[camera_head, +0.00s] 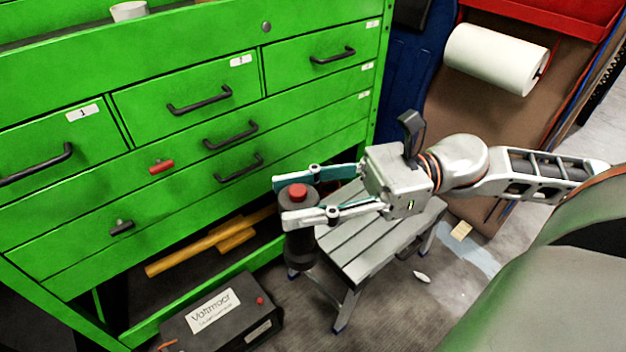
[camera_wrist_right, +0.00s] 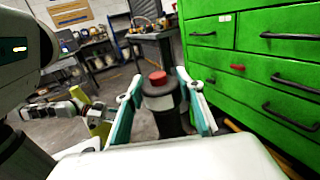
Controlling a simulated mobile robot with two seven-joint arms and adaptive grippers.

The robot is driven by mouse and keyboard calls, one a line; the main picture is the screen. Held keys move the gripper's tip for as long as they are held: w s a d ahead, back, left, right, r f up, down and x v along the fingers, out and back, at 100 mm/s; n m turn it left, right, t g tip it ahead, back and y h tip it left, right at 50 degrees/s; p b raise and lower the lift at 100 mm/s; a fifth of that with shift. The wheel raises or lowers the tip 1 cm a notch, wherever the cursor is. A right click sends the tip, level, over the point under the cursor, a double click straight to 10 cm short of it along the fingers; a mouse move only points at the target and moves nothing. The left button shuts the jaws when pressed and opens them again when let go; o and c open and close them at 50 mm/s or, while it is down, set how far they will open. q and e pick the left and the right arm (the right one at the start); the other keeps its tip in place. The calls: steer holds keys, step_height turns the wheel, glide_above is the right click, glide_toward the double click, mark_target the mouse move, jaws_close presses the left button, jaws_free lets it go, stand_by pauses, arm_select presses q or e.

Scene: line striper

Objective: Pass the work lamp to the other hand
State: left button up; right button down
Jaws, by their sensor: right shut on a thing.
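The work lamp, a dark upright cylinder with a red top (camera_head: 300,246), is in my right gripper (camera_head: 287,201) at the centre of the head view. The two fingers are shut around its upper part, one on each side. The right wrist view also shows the lamp (camera_wrist_right: 164,108) between the teal and white fingers. The lamp is held in the air, in front of the green cabinet. My left gripper is outside the head view. A pale arm end, seemingly my left gripper (camera_wrist_right: 84,108), shows small at the left of the right wrist view; its finger state is unclear.
A green drawer cabinet (camera_head: 190,135) with dark handles fills the left. A grey step stool (camera_head: 375,245) stands below my right gripper. A black Voltmaar case (camera_head: 225,312) lies on the floor in front of the cabinet. A paper roll (camera_head: 495,60) hangs at upper right.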

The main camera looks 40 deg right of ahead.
steer(key=shift+w+a+r+n+g+y, duration=0.9)
steer(key=shift+a+r+n+g, duration=2)
steer(key=shift+a+r+g, duration=1.8)
arm_select(q)
steer(key=shift+o, duration=1.4)
steer(key=d+r+m+t, duration=0.2)
steer(key=r+m, duration=0.3)
steer(key=m, duration=0.7)
steer(key=d+r+m+t+h, duration=0.15)
steer(key=r+m, duration=0.25)
steer(key=m, duration=0.7)
steer(key=d+r+m+t+y, duration=0.1)
steer(key=d+r+m+t, duration=0.3)
steer(key=m, duration=0.8)
steer(key=w+d+g, duration=0.1)
steer(key=w+d, duration=0.1)
steer(key=w, duration=1)
steer(key=shift+r+g, duration=0.35)
steer(key=shift+r, duration=0.1)
arm_select(e)
steer(key=a+f+n+g+h, duration=0.4)
steer(key=a+f+g, duration=0.5)
steer(key=a+f, duration=0.8)
steer(key=shift+a+n, duration=0.2)
steer(key=shift+n, duration=1.2)
